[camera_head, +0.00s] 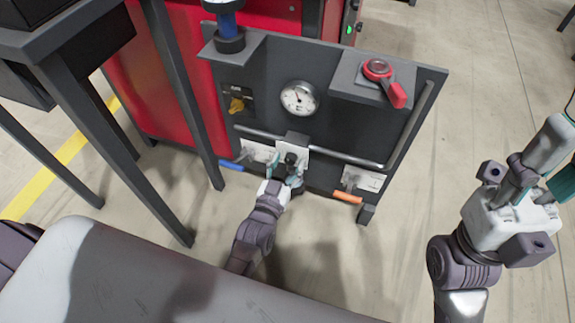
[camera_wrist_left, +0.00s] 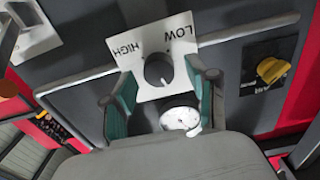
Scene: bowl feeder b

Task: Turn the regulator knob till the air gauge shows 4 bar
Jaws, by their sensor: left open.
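The dark round regulator knob (camera_head: 291,159) sits low on the grey panel, in front of a white plate. In the left wrist view the knob (camera_wrist_left: 158,70) shows against the plate (camera_wrist_left: 150,92), marked HIGH and LOW. My left gripper (camera_head: 284,173) is open, its teal-padded fingers on either side of the knob; I cannot tell whether they touch it. The white air gauge (camera_head: 299,98) is above the knob on the panel; its scale is too small to read. It also shows in the left wrist view (camera_wrist_left: 180,119). My right gripper (camera_head: 532,172) is away at the right.
A yellow knob (camera_head: 237,105) is left of the gauge, and a red-handled switch (camera_head: 379,69) sits on a box at upper right. A grey rail (camera_head: 345,158) crosses the panel. Blue (camera_head: 231,166) and orange (camera_head: 347,197) handles stick out below. Floor is clear between panel and right arm.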

